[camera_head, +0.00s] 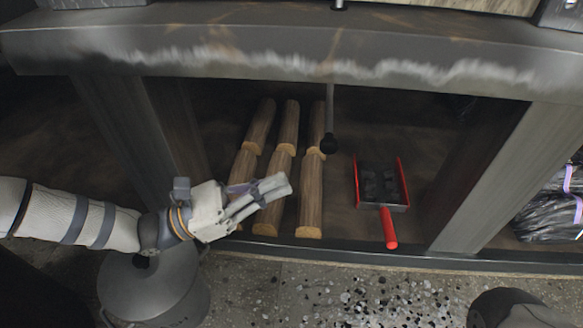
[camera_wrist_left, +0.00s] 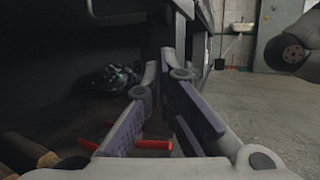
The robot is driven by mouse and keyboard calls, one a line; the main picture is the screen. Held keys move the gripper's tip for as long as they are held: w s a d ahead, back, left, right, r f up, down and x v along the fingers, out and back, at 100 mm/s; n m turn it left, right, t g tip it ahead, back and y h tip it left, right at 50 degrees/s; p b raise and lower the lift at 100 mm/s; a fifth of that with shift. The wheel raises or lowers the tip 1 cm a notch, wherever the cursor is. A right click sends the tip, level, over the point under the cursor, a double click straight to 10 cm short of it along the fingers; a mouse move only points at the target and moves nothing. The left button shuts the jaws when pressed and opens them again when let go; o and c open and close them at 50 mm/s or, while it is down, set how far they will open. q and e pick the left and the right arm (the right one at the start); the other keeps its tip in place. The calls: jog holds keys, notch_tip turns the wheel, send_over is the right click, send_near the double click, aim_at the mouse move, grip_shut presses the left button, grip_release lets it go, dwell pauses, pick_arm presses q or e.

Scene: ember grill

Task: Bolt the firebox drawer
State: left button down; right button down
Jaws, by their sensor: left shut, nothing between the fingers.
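My left gripper (camera_head: 282,187) reaches in from the left in the head view, in front of the shelf under the grill. Its fingers are shut and empty, above the split logs and touching nothing that I can make out. The fingers also show in the left wrist view (camera_wrist_left: 162,72). A thin rod with a black knob (camera_head: 329,144) hangs below the scorched grill edge (camera_head: 270,50), up and to the right of the gripper. I cannot make out a firebox drawer or its bolt for certain. My right gripper is not in view.
Several logs (camera_head: 310,205) lie on the shelf. Right of them is a red shovel (camera_head: 389,228) with dark coals. Wrapped bundles (camera_head: 550,215) lie at far right. Thick posts (camera_head: 495,180) flank the opening. The speckled floor (camera_head: 330,290) holds scattered dark bits.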

pick_arm(q)
jog(key=v, duration=0.6)
jog(key=shift+s+a, duration=0.2)
jog(key=shift+a, duration=0.05)
jog(key=shift+r, duration=0.1)
